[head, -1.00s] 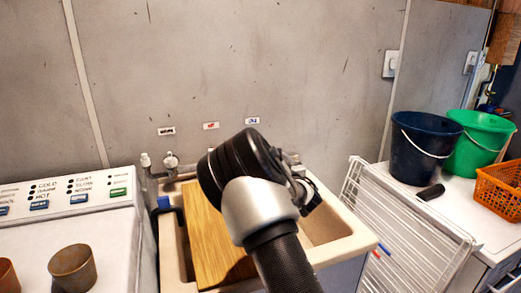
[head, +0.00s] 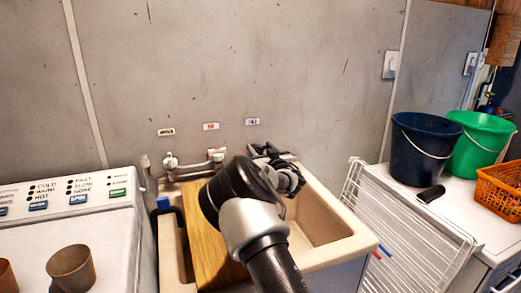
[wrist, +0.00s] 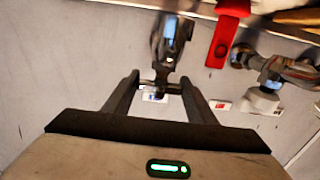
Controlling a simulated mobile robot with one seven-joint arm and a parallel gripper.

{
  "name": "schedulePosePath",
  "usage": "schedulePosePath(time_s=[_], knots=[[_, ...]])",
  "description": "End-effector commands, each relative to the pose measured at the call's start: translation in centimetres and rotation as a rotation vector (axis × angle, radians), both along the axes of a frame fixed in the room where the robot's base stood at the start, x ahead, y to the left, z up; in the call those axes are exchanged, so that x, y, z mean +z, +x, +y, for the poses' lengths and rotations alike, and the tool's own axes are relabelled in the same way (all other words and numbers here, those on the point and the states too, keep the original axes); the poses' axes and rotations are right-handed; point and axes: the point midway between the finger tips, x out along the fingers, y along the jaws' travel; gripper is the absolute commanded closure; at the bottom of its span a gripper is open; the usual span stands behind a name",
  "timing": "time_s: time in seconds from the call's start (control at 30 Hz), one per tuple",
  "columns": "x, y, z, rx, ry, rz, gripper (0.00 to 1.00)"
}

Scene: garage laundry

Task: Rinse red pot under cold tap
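A reddish pot (head: 6,276) is cut off by the left edge of the head view, on the washing machine. A brown pot (head: 72,268) stands beside it. My gripper (head: 268,152) is above the sink's back edge, just below the blue wall label (head: 253,121). In the wrist view my gripper (wrist: 158,80) is open, its two fingers spread. A blurred metal tap (wrist: 172,42) lies ahead between the fingers; I cannot tell whether they touch it. A red tap handle (wrist: 228,38) is to its right. My arm hides part of the sink (head: 335,250).
A wooden board (head: 205,240) lies across the sink's left part. The washing machine (head: 110,235) is left. A white wire rack (head: 410,235) leans at right, near a dark blue bucket (head: 415,155), green bucket (head: 480,150) and orange basket (head: 500,190). The basin's right part looks clear.

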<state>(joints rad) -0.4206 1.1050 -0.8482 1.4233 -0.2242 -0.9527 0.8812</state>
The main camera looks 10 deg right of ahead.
Motion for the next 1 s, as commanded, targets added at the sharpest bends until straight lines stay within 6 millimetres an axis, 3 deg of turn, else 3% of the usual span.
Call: schedulePosePath(time_s=[0.03,0.1,0.43,0.8,1.0], knots=[[0.01,-0.01,0.01,0.000,0.000,0.000,0.60],[0.00,-0.01,0.01,0.000,0.000,0.000,0.71],[-0.80,0.01,-0.78,0.042,0.009,0.016,0.71],[-0.24,0.03,-0.31,0.264,0.001,0.005,0.71],[-0.29,-0.05,-0.09,0.299,0.000,0.004,0.71]])
